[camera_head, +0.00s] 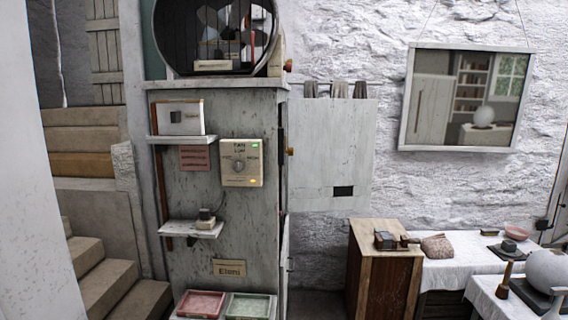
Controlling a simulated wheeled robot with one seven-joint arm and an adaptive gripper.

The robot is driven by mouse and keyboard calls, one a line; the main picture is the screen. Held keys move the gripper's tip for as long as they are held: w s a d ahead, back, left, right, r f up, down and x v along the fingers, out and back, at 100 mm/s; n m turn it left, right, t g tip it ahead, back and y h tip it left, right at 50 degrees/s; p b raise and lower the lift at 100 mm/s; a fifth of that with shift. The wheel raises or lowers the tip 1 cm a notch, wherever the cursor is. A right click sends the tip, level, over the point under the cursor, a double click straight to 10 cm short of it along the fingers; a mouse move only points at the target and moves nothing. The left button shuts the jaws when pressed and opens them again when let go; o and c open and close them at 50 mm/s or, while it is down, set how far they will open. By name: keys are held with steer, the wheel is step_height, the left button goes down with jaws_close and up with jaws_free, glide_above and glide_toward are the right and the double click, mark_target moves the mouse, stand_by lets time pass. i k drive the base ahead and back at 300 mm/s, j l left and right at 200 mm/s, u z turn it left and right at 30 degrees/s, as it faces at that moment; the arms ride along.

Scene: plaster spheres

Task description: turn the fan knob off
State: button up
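The fan control box (229,177) is a cream panel fixed to the front of a grey, worn cabinet, left of the middle in the head view. Its round grey knob (239,166) sits near the centre of the panel. Dark lettering stands above and on both sides of the knob, too small to read surely. A green light (254,146) shows at the upper right of the panel and a yellow light (253,181) at the lower right. The direction the knob points is too small to tell. My gripper is not in view.
A small shelf (183,140) with a framed switch plate is left of the box. A lower shelf (192,230) holds a small device. Red (201,304) and green (249,306) trays lie below. A wooden cabinet (384,270) and cloth-covered tables stand right. Stairs (105,280) are left.

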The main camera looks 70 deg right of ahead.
mark_target(239, 166)
steer(key=z, duration=1.9)
